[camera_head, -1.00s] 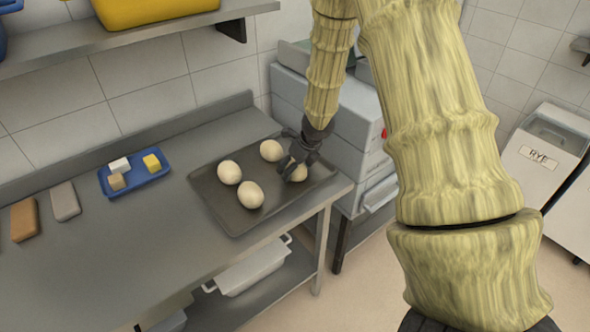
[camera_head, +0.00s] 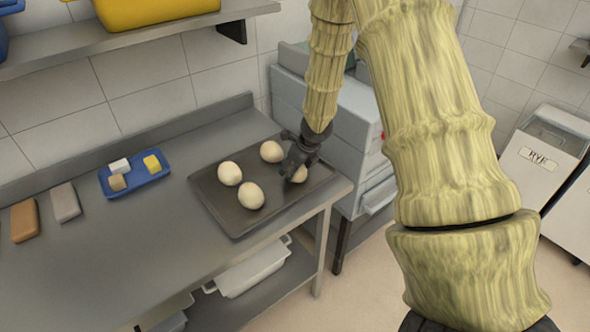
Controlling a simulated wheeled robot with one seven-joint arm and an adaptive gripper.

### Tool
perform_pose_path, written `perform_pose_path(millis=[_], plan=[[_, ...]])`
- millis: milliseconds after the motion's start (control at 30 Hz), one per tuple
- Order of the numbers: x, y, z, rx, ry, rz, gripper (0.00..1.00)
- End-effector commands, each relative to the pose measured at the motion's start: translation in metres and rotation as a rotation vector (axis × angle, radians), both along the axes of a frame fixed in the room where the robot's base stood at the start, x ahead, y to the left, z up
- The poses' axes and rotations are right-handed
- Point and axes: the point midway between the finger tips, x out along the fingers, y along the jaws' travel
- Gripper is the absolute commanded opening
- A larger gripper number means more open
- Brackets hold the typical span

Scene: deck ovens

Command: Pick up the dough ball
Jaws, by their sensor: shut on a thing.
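Several pale dough balls are on a dark baking tray (camera_head: 228,215) on the steel bench. One dough ball (camera_head: 229,173) is at the left, one (camera_head: 251,195) at the front and one (camera_head: 271,151) at the back. My gripper (camera_head: 291,172) is at the right part of the tray, shut on the rightmost dough ball (camera_head: 300,174). The fingers cover part of that ball. I cannot tell whether it touches the tray.
A blue tray (camera_head: 134,186) with small blocks stands left of the baking tray. Brown (camera_head: 25,220) and grey (camera_head: 65,202) blocks lie farther left. A grey oven-like unit (camera_head: 345,112) stands right behind the bench. A shelf (camera_head: 150,38) hangs above. The front of the bench is clear.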

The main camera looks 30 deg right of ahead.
Motion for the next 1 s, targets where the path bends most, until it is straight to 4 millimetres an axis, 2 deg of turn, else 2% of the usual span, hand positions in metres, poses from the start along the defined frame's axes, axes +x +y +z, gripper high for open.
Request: perform_pose_path(millis=[433,500,767,1000], plan=[[0.0,0.0,0.037,-0.002,-0.001,0.001,0.3],[-0.009,0.002,0.032,0.0,0.0,0.0,0.3],[-0.042,0.008,0.034,0.0,-0.001,0.001,0.3],[-0.09,0.017,0.038,-0.001,-0.001,0.001,0.3]])
